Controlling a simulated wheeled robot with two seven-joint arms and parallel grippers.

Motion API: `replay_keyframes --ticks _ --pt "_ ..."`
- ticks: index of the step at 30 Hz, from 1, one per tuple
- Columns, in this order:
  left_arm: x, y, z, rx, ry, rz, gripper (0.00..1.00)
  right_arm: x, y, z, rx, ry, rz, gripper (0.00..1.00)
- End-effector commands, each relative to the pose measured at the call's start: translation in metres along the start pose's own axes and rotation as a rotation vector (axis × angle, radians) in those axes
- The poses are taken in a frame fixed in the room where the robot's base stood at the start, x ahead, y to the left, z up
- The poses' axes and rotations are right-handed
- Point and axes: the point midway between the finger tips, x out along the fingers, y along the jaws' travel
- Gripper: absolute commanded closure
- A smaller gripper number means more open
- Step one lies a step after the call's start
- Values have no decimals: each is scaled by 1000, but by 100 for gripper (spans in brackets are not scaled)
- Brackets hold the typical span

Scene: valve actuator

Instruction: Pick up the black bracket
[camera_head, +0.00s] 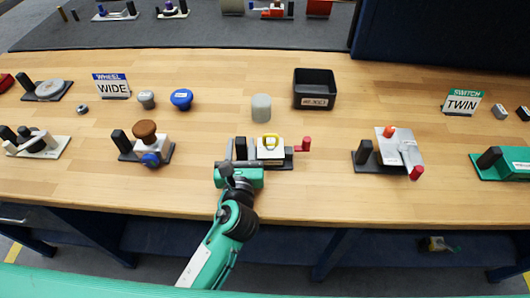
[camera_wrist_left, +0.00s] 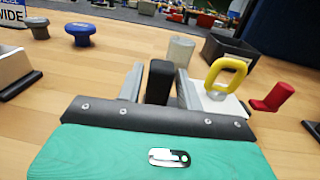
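The black bracket (camera_head: 241,147) appears to be the dark upright block at the left end of a fixture with a white body and a yellow handle (camera_head: 269,141). My left gripper (camera_head: 240,150) reaches in from the near side, with its fingers on either side of this block. In the left wrist view the black block (camera_wrist_left: 159,82) stands upright between the two grey fingers, with narrow gaps visible, so the gripper looks open around it. The block's lower part is hidden by the gripper body. My right gripper is not in view.
A red knob (camera_wrist_left: 272,97) sticks out at the fixture's right. Behind are a grey cylinder (camera_head: 261,107) and a black bin (camera_head: 315,89). Fixtures stand left, with a brown knob (camera_head: 144,131), and right, with a red-tipped lever (camera_head: 414,165). Bare wood (camera_head: 330,190) lies between.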

Motion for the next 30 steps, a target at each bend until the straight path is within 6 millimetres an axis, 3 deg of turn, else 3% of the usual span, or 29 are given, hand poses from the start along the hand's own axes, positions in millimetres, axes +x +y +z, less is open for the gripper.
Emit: replay_keyframes --ticks 6,14,20,30 --pt "26 0 -1 -1 0 0 64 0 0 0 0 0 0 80" --pt "28 0 -2 -1 1 0 64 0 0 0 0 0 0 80" --pt "28 0 -2 -1 1 0 100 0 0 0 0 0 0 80" --pt "28 0 1 -2 -2 0 100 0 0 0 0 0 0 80"
